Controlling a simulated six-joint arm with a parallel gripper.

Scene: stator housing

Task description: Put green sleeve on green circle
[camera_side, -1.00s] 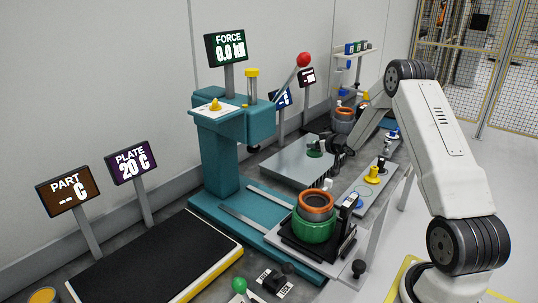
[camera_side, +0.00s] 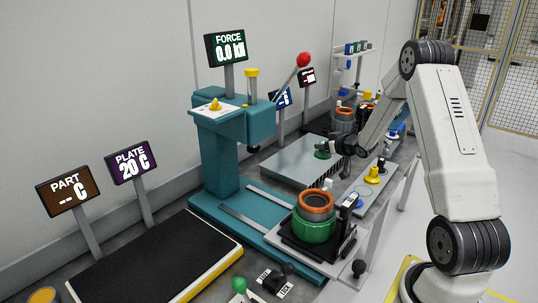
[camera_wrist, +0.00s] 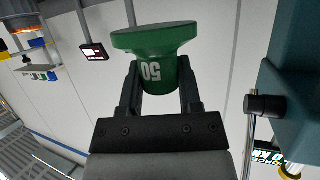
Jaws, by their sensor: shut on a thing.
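The green sleeve (camera_wrist: 155,58) is a flanged green part marked 50, which appears upside down in the wrist view. My gripper (camera_wrist: 160,88) is shut on its narrower body, one finger on each side, with the wide flange beyond the fingertips. In the side view the sleeve (camera_side: 322,154) shows small at the end of my gripper (camera_side: 335,148), over the grey plate (camera_side: 296,164). I cannot tell its height above the plate. I cannot make out a green circle in either view.
A teal press (camera_side: 228,150) stands left of the plate. A green housing with an orange ring (camera_side: 314,229) sits on a black fixture in front. Yellow and dark parts stand on a narrow grey strip (camera_side: 366,197) at right. A black-topped conveyor (camera_side: 150,262) lies front left.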

